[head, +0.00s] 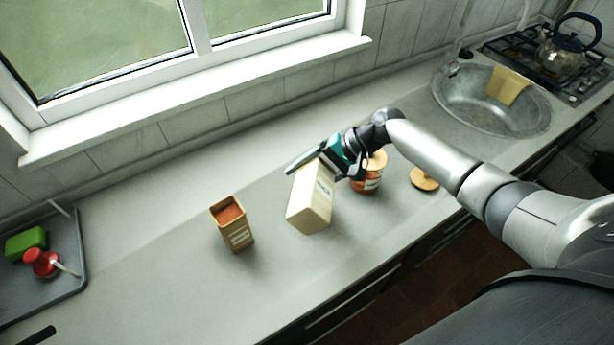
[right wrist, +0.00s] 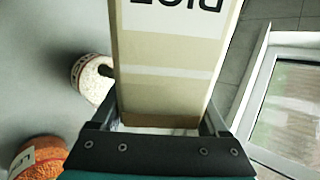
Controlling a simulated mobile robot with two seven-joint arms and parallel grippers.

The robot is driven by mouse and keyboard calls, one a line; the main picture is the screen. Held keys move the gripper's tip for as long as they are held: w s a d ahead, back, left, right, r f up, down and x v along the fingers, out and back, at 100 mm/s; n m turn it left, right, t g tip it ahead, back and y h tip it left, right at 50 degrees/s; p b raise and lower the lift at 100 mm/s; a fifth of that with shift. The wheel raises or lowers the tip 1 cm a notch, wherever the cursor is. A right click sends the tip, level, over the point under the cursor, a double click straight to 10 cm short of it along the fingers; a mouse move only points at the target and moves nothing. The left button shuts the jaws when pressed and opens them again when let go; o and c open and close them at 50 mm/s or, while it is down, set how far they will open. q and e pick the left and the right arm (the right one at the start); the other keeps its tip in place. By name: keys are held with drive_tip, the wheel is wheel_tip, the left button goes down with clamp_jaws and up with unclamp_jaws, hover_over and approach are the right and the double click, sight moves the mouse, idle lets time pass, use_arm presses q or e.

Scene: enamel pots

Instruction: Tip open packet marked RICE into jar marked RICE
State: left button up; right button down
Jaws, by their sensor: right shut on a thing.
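My right gripper (head: 322,160) is shut on a cream packet (head: 308,205), held tilted above the counter. In the right wrist view the packet (right wrist: 165,75) fills the middle between the fingers, with RICE printed upside down. Its opening cannot be made out. My left gripper is not in view.
An open brown packet (head: 240,238) with orange contents stands left of the held packet. A wooden disc (head: 424,180) lies right of the jar. A grey tray (head: 68,288) holds green and red items at far left. A metal sink (head: 450,110) is at right.

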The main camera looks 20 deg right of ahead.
drive_tip(key=shift+w, duration=0.1)
drive_tip(key=shift+r, duration=0.1)
drive_tip(key=shift+r+t+p, duration=0.25)
drive_tip(key=shift+t+p, duration=0.05)
drive_tip(key=shift+p, duration=0.55)
drive_tip(key=shift+r+n+t+h+p, duration=0.2)
drive_tip(key=shift+n+t+h+p, duration=0.3)
drive_tip(key=shift+p, duration=0.5)
drive_tip(key=shift+r+n+t+p, duration=0.15)
drive_tip(key=shift+n+t+p, duration=0.15)
drive_tip(key=shift+t+p, duration=0.3)
drive_tip(key=shift+h+p, duration=0.3)
drive_tip(key=shift+h, duration=0.2)
